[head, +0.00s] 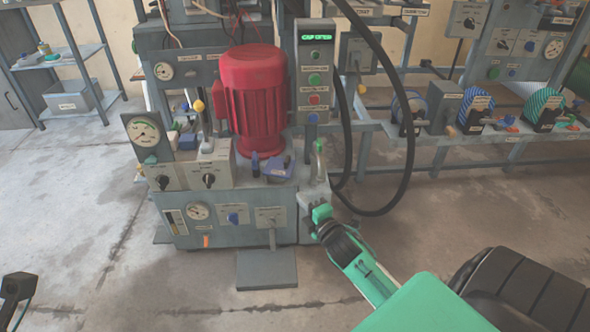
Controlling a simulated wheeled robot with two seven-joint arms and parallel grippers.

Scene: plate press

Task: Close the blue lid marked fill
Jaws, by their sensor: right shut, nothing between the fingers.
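A small blue lid (278,167) shows on top of the grey hydraulic unit (262,194), at the foot of the red motor. It looks raised at an angle, and its marking is too small to read. The green display (314,37) above appears to read "CAP OPEN". My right gripper (314,204) is at the unit's right front corner, below and to the right of the blue lid and apart from it. It is shut and empty. A dark part at the lower left edge may be my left gripper (16,289); its fingers cannot be made out.
The red motor (254,95) stands behind the lid. A button panel (314,85) rises at its right, with a black hose (407,150) looping beyond. Gauges and switch boxes (210,165) stand left of the lid. The floor in front is open around a grey pedal plate (267,270).

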